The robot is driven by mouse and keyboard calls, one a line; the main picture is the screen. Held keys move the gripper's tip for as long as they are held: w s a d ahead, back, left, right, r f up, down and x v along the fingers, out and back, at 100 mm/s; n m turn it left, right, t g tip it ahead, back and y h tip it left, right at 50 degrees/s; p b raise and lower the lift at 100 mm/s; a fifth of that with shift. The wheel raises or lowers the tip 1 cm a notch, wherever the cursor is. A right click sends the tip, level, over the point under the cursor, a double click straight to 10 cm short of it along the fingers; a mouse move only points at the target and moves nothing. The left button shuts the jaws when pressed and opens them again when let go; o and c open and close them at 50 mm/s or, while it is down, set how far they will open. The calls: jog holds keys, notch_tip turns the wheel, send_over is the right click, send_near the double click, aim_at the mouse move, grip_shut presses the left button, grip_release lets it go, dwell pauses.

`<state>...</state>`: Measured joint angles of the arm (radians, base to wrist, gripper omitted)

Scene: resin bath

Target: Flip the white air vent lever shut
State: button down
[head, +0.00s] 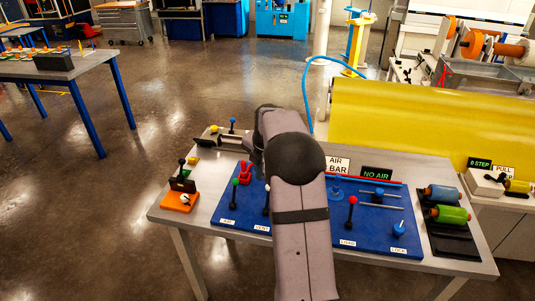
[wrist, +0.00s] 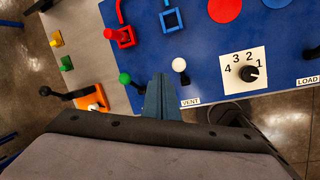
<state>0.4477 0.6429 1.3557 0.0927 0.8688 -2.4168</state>
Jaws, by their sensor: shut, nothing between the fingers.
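The white-knobbed vent lever (wrist: 179,65) stands on the blue panel (wrist: 205,45), just above the VENT label (wrist: 190,102) in the wrist view.
A red-knobbed lever (head: 351,203) and a blue knob (head: 399,228) stand farther right on the panel. A numbered dial (wrist: 250,74) lies right of the white lever. An orange block (head: 180,201) with a black lever sits left of the panel.

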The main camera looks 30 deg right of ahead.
jog(key=w+d+r, duration=0.3)
jog(key=d+r, duration=0.1)
jog(key=d, duration=0.1)
jog(key=shift+w, duration=0.25)
dwell(0.4)
jog(key=shift+a, duration=0.15)
